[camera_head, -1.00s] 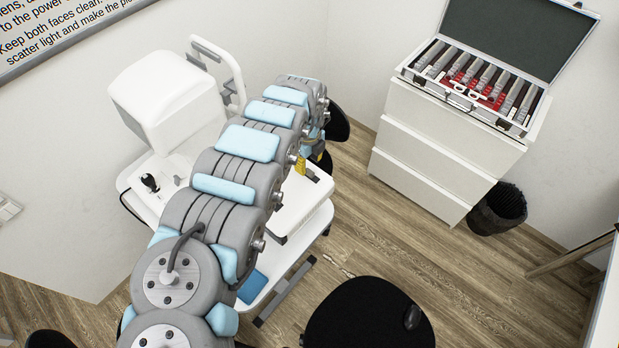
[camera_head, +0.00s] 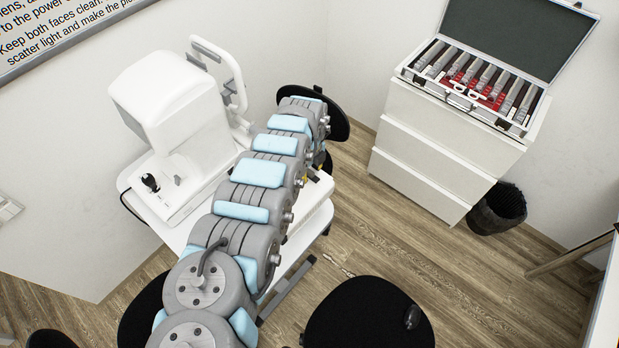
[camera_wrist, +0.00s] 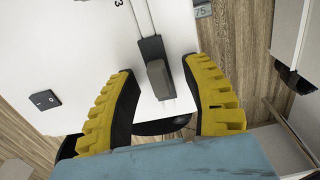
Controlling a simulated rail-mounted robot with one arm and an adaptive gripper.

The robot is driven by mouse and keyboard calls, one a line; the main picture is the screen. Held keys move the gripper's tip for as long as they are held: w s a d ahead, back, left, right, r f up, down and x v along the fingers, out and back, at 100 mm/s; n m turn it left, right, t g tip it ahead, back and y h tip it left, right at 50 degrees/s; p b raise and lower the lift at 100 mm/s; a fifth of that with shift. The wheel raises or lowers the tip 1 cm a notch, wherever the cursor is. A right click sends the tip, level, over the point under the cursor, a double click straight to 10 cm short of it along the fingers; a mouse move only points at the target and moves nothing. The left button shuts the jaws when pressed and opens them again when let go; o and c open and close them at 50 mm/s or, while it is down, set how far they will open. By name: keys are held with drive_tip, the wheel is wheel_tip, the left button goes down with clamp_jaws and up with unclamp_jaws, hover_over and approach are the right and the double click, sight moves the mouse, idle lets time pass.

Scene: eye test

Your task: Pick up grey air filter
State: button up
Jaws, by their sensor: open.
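In the wrist view my gripper (camera_wrist: 157,66) is open, with its two yellow ribbed fingers spread wide over a white surface (camera_wrist: 75,45). A small grey block (camera_wrist: 160,80) with a black piece at its upper end lies between the fingers, apart from both. It may be the grey air filter, but I cannot tell for sure. Two thin metal rods run up from the black piece. In the head view my arm covers the gripper and the block.
A white machine (camera_head: 165,105) stands on the white table left of my arm. A black stool (camera_head: 368,315) is in front. A white drawer cabinet (camera_head: 440,135) bears an open lens case (camera_head: 525,118) at the back right, beside a black bin (camera_head: 498,208). A black switch (camera_wrist: 46,98) shows on the white surface.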

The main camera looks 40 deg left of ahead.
clamp_jaws()
idle(0.5)
